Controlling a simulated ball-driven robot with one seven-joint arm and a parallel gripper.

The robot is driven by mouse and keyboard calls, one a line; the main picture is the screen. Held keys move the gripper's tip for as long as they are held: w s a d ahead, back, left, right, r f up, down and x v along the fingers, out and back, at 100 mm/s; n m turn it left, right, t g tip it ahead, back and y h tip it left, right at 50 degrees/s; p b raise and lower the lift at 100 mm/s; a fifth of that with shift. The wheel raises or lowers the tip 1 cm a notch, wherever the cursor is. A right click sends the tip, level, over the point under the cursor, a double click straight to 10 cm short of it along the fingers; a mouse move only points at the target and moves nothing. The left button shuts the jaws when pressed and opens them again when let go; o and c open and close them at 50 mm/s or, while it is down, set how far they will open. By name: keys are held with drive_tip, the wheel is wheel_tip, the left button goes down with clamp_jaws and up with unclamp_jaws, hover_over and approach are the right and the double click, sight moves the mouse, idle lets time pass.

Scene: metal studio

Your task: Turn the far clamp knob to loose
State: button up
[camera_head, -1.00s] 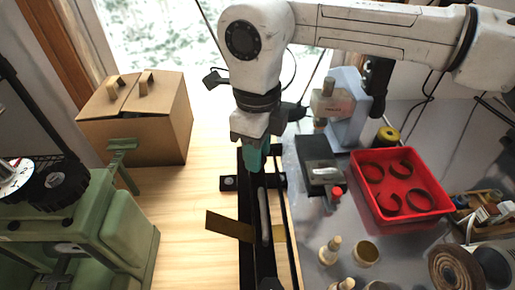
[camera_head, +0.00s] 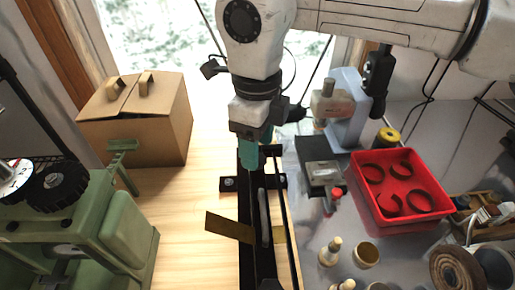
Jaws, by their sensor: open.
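A long black clamp frame (camera_head: 246,262) lies lengthwise at the bottom centre in the head view. A black crosspiece with round knob-like ends (camera_head: 229,184) sits near its far end. My gripper (camera_head: 251,158) points down over that far end, with teal fingertips. It is open. The fingers and my wrist cover the far tip of the frame, and I cannot make out the far clamp knob there. A pale rod (camera_head: 264,217) and a brass-coloured strip (camera_head: 230,226) show along the frame.
A cardboard box (camera_head: 140,120) stands at the back left, with a green machine (camera_head: 85,240) in front of it. To the right are a small grey-black device (camera_head: 322,176), a red tray (camera_head: 437,214) with several dark rings, and small pots (camera_head: 366,254). Bare wood (camera_head: 185,215) lies left of the frame.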

wheel_tip(320, 180, up, 9)
idle(0.3)
drive_tip(key=shift+f, duration=0.1)
